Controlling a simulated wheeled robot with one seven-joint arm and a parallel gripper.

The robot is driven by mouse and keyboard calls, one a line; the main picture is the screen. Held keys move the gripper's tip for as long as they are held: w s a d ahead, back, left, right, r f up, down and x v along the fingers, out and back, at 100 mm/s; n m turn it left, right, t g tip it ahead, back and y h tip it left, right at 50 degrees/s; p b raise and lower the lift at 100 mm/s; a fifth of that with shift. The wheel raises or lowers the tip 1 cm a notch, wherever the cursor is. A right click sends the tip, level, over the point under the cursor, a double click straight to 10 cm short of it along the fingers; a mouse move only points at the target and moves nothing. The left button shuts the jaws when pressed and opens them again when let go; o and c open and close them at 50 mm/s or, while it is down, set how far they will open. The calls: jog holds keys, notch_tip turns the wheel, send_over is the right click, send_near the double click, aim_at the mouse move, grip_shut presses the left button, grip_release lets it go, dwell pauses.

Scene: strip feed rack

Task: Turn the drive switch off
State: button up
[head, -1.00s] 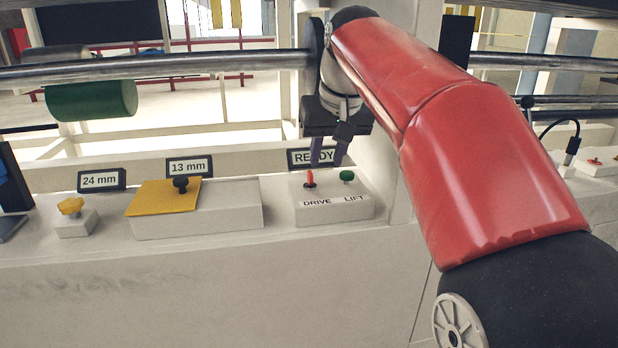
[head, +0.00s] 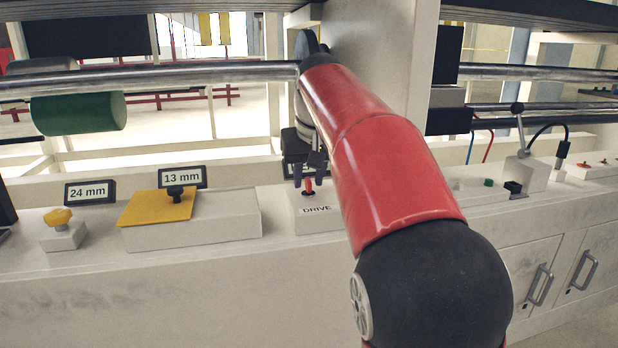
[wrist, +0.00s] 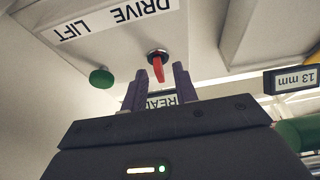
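The drive switch is a small red lever (head: 309,185) on the white box (head: 312,222) marked DRIVE. In the wrist view the red lever (wrist: 158,70) rises from a round metal collar. My gripper (head: 308,174) is just above and behind it in the head view. In the wrist view my gripper (wrist: 160,74) has its two purple fingers apart, with the lever's tip between the fingertips and small gaps visible on its sides. The READY display (wrist: 158,98) shows behind the fingers, partly covered by them.
The green LIFT button (wrist: 101,78) is beside the lever; my arm hides it in the head view. To the left are a yellow plate with a black knob (head: 176,192) and a yellow knob (head: 58,217). A metal bar (head: 150,77) crosses behind. A lever stand (head: 527,174) is right.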

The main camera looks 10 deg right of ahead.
grip_shut()
jog(key=shift+m+p, duration=0.35)
jog(key=shift+m, duration=0.05)
jog(key=m+p, duration=0.1)
jog(key=m+h+p, duration=0.1)
jog(key=m, duration=0.1)
jog(key=shift+a+r+h, duration=0.15)
jog(key=shift+h, duration=0.15)
jog(key=m+g+h+p, duration=0.1)
jog(key=m+p, duration=0.1)
jog(key=m, duration=0.1)
jog(key=shift+w+m, duration=0.1)
jog(key=shift+m, duration=0.3)
jog(key=m+g+p, duration=0.1)
jog(key=m+p, duration=0.1)
jog(key=m, duration=0.1)
jog(key=m+g+h+p, duration=0.1)
jog(key=m+p, duration=0.1)
jog(key=m, duration=0.1)
jog(key=shift+w+a+h+p, duration=0.15)
jog(key=shift+h+p, duration=0.15)
jog(key=shift+p, duration=0.05)
jog(key=shift+w+m+g+p, duration=0.1)
jog(key=shift+m+g+p, duration=0.9)
jog(key=shift+m, duration=1.1)
